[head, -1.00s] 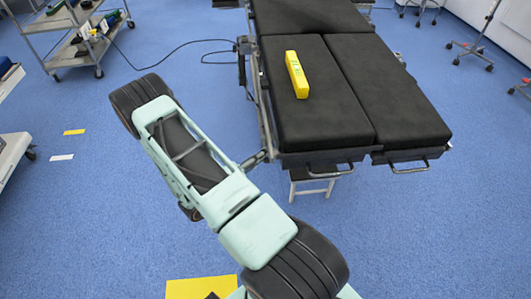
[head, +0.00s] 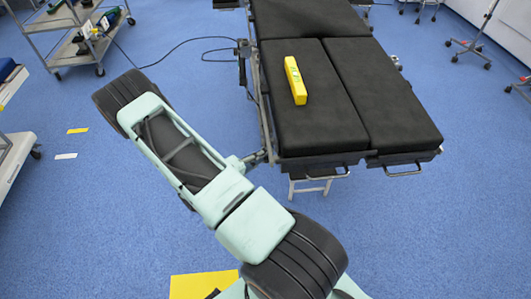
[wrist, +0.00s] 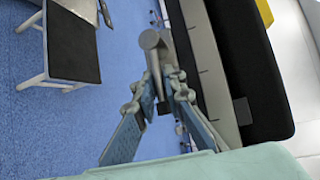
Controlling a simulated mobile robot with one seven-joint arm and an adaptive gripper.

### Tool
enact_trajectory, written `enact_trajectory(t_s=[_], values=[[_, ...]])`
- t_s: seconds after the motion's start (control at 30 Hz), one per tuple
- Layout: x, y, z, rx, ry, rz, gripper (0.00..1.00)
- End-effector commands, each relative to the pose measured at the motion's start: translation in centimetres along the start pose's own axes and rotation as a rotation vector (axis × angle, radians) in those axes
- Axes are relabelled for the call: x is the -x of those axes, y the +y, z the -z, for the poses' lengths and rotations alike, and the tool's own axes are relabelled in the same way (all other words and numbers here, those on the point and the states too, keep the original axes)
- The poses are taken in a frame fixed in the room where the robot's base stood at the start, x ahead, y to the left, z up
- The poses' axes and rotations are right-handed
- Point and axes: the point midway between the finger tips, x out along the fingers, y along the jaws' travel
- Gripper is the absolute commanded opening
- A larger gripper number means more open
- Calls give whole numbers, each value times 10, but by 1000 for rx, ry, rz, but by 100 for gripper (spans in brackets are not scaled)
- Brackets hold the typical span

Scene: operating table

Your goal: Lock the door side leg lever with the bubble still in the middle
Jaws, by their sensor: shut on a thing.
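The yellow spirit level (head: 295,80) lies lengthwise on the black left leg section (head: 318,125) of the operating table; its bubble is too small to make out. A corner of it shows in the wrist view (wrist: 264,12). In the wrist view a grey lever with a round head (wrist: 152,50) stands beside the table's side rail. My gripper (wrist: 160,92) is shut on this lever, with a blue-padded finger on either side. In the head view my arm crosses in front, and the grip at the table's left near corner is mostly hidden.
The right leg section (head: 385,100) lies alongside the left one. A white-framed step stool (head: 312,184) stands under the table's near end. A cart (head: 75,40) stands at the back left, with a cable on the floor.

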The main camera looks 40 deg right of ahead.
Motion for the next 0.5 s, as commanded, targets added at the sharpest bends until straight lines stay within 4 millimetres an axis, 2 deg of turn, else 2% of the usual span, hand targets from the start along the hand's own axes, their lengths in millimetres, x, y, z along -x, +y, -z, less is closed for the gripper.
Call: enact_trajectory(t_s=[0.03, 0.07, 0.2, 0.5], values=[[0, 0, 0, 1, 0, 1, 0], [0, 0, 0, 1, 0, 1, 12], [0, 0, 0, 1, 0, 1, 27], [0, 0, 0, -2, 0, 3, 27]])
